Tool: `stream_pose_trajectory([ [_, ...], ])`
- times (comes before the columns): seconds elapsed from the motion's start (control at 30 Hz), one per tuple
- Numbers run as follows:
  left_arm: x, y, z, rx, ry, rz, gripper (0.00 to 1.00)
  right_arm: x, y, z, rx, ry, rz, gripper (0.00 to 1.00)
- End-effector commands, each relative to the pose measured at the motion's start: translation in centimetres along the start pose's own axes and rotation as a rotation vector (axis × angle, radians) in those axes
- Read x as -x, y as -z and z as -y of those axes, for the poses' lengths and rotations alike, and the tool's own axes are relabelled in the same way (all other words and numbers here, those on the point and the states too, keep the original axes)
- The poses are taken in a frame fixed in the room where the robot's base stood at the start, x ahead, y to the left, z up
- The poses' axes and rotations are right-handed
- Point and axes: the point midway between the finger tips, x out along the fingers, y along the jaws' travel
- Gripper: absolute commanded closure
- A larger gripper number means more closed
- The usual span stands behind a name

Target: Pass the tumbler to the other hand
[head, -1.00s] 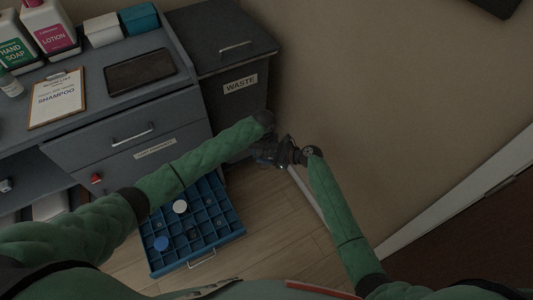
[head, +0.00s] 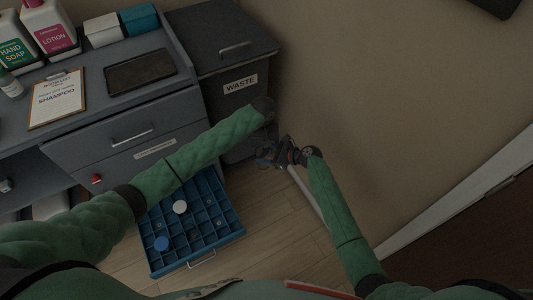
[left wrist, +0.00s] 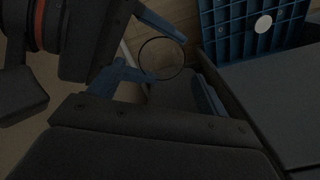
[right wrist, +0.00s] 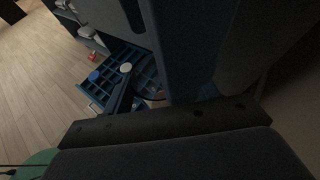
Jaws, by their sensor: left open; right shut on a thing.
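The tumbler (left wrist: 162,57) is clear, and its round rim shows in the left wrist view. My right gripper (head: 276,154) is shut on it, in the air in front of the waste bin. My left gripper (left wrist: 170,80) is open, with its blue fingers on either side of the tumbler in that view. I cannot tell whether they touch it. In the head view the tumbler is too small and dark to make out well. In the right wrist view the grippers hide most of it.
A blue compartment drawer (head: 210,237) stands open below the arms, holding a white and a blue round item. The grey waste bin (head: 225,110) stands behind the grippers. A dark tray (head: 140,76) and clipboard (head: 57,98) lie on the vanity. The floor at right is clear.

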Motion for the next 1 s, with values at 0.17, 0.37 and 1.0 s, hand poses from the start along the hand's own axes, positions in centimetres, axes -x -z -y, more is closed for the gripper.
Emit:
stream_pose_trajectory([
  [0.17,3.4,0.1,-0.2,-0.002,-0.005,-0.003,0.17,-0.1,0.1,-0.1,-0.001,-0.001,-0.001,0.70],
  [0.37,5.4,0.1,0.0,0.000,-0.001,0.000,0.17,0.0,0.1,0.0,-0.001,0.000,-0.001,0.70],
  [1.0,-0.5,-1.2,6.3,0.051,-0.216,-0.276,0.17,0.1,0.1,0.1,-0.001,0.001,-0.001,0.70],
])
